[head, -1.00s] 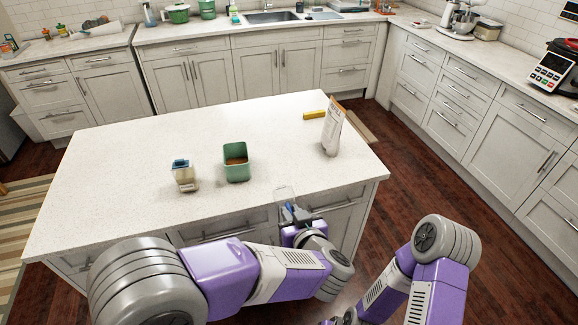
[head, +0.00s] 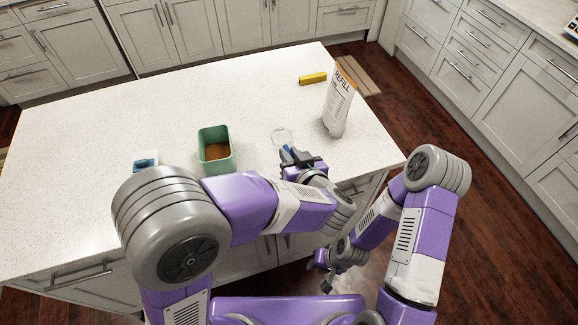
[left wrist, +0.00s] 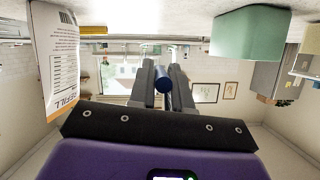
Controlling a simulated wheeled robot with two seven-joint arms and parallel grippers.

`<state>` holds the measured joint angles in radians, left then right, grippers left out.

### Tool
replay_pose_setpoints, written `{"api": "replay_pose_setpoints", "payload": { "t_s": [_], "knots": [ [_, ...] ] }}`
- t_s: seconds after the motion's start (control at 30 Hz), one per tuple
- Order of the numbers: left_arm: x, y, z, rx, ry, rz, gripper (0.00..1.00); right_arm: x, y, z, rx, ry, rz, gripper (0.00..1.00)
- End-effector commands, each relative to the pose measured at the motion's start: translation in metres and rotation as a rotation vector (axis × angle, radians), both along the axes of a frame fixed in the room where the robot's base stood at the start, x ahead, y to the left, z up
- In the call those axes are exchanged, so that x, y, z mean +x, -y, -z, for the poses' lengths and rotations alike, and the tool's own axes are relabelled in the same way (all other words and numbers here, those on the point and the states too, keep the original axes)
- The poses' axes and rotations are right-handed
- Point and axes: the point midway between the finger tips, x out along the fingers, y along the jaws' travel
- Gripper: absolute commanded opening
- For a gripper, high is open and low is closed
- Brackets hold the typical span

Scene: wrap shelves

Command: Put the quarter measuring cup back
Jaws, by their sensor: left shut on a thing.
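My left gripper (head: 300,160) is shut on the blue handle of a clear measuring cup (head: 281,135), low over the near right part of the island. In the left wrist view the round blue handle (left wrist: 163,82) shows between the fingers (left wrist: 162,88); the clear bowl is hard to make out there. An open green container (head: 216,162) with brown contents stands left of the cup; it also shows in the left wrist view (left wrist: 248,33). My right gripper (head: 327,272) hangs low in front of the island, apart from all objects; its finger gap is unclear.
A white refill bag (head: 338,103) stands upright right of the cup. A yellow block (head: 313,78) lies behind it. A blue-topped container (head: 146,162) is partly hidden by my left arm. The island top (head: 120,110) is bare at the back and far left.

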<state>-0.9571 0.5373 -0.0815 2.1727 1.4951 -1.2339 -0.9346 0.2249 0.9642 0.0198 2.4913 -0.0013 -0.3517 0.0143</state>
Motion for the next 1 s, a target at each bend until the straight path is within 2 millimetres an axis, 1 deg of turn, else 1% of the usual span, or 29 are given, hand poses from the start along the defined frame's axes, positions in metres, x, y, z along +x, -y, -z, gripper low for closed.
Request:
{"api": "replay_pose_setpoints", "payload": {
  "t_s": [0.03,0.17,0.3,0.4,0.47,0.67,0.8,0.83,0.9,1.0],
  "knots": [
    [0.000,0.000,0.010,0.002,-0.001,0.001,0.00,0.000,0.000,0.006,0.000,0.000,0.000,0.34],
    [0.000,0.000,0.021,0.000,0.001,0.001,0.00,0.000,0.000,0.011,0.000,0.000,0.000,0.34],
    [0.000,0.000,0.045,0.003,-0.001,0.001,0.00,0.000,0.000,0.023,0.000,0.000,0.000,0.34],
    [0.000,0.000,0.059,0.002,-0.001,0.001,0.00,0.000,0.000,0.030,0.000,0.000,0.000,0.34],
    [0.000,0.000,0.062,0.001,0.001,0.001,0.00,0.000,0.000,0.030,0.000,0.000,0.000,0.34],
    [0.000,0.000,0.059,-0.001,0.001,0.001,0.00,0.000,0.000,0.028,0.000,0.001,0.000,0.34],
    [0.000,0.000,0.062,-0.001,0.001,0.001,0.00,0.000,0.000,0.029,0.000,0.001,0.000,0.34],
    [0.000,0.000,0.063,-0.001,0.001,0.001,0.19,0.000,0.000,0.029,0.000,0.001,0.000,0.34],
    [0.000,0.000,0.062,-0.002,0.002,0.000,0.30,0.000,0.000,0.029,0.000,0.001,0.000,0.34],
    [0.000,0.000,0.062,-0.002,0.002,0.000,0.43,0.000,0.000,0.029,0.000,0.001,0.000,0.34]
  ]
}}
